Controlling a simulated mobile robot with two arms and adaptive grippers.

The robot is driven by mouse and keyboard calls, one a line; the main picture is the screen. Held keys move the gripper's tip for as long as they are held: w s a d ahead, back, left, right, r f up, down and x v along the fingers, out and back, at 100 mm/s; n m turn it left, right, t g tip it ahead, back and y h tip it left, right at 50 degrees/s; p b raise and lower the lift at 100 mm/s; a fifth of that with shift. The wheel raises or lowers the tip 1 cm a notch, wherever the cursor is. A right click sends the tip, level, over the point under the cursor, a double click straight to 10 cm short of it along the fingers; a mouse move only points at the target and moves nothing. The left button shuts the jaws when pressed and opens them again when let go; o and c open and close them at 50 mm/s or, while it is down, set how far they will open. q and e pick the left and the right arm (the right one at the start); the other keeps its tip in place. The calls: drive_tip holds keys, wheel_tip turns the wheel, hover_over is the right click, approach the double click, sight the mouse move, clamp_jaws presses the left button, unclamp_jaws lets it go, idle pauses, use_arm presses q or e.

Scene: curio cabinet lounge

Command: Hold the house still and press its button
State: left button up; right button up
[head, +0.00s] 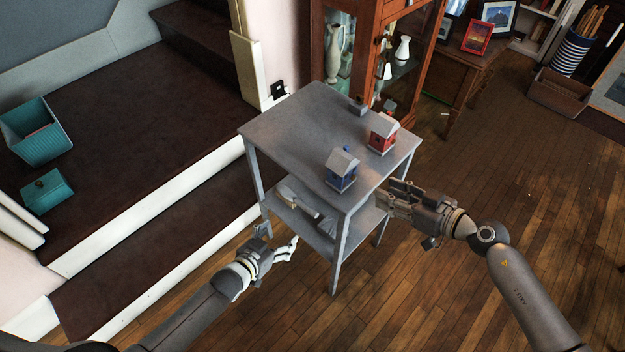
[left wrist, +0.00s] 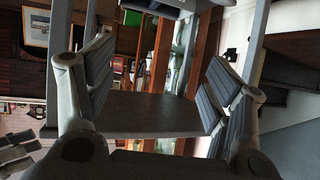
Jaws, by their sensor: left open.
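A small blue house (head: 342,176) with a grey roof stands upright near the front corner of a grey side table (head: 290,127). A red house (head: 383,137) with a grey roof stands behind it to the right. My left gripper (head: 290,248) is open and empty, low in front of the table's left side and apart from the houses. Its spread fingers also show in the left wrist view (left wrist: 150,95). My right gripper (head: 388,200) is beside the table's right edge, apart from the houses; its finger opening is unclear.
A small dark object (head: 359,106) sits at the table's back edge. The lower shelf (head: 318,233) holds pale items. A glass cabinet (head: 340,50) stands close behind. Carpeted steps (head: 150,215) lie left; the wooden floor (head: 500,190) is open at right.

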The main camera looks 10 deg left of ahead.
use_arm(q)
drive_tip(key=w+d+r+m+t+h, duration=0.1)
drive_tip(key=w+d+r+t+h, duration=0.2)
drive_tip(key=r, duration=0.7)
drive_tip(key=m+h, duration=0.2)
drive_tip(key=h, duration=0.1)
approach(340, 158)
drive_tip(key=x, duration=1.1)
drive_tip(key=shift+w+d, duration=0.1)
drive_tip(key=shift+w, duration=0.05)
drive_tip(key=shift+c, duration=0.3)
drive_tip(key=c, duration=1.5)
use_arm(e)
clamp_jaws()
